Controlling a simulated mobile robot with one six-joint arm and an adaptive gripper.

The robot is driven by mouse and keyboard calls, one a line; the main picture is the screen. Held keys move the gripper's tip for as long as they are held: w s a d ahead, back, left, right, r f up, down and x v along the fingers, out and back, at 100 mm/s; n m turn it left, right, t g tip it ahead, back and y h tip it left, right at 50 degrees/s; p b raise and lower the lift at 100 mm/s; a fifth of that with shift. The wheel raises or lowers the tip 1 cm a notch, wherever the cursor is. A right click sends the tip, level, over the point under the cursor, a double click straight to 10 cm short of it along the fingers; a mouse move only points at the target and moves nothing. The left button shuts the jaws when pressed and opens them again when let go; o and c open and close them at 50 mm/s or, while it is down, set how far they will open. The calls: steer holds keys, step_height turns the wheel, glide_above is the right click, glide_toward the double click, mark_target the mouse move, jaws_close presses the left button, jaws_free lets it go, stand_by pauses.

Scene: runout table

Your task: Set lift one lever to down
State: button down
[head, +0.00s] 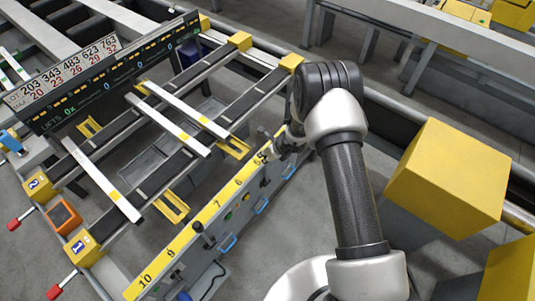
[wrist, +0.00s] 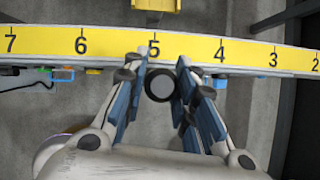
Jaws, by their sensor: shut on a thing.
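My gripper (wrist: 160,88) is shut on a round black lever knob (wrist: 159,86), at the front panel below the 5 on the yellow numbered strip (wrist: 110,46). In the head view my gripper (head: 277,146) is at the far part of that panel, and my arm partly hides it. Another black-knobbed lever (head: 197,228) stands on the panel near the 8. Two yellow boxes marked 1 (head: 80,248) and 2 (head: 40,186) stand at the left, with red-ended handles (head: 54,291) and (head: 13,224) beside them. I cannot read any lever label.
Pale bars (head: 103,183) lie across the table rails. A display board (head: 105,75) with yellow and green figures runs along the back left. A large yellow block (head: 447,180) stands right of my arm. Blue handles (head: 229,243) stick out from the panel front. Grey floor lies in front.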

steer(key=shift+a, duration=0.1)
steer(key=c, duration=1.3)
jaws_free()
steer(key=v, duration=1.2)
steer(key=shift+w, duration=0.15)
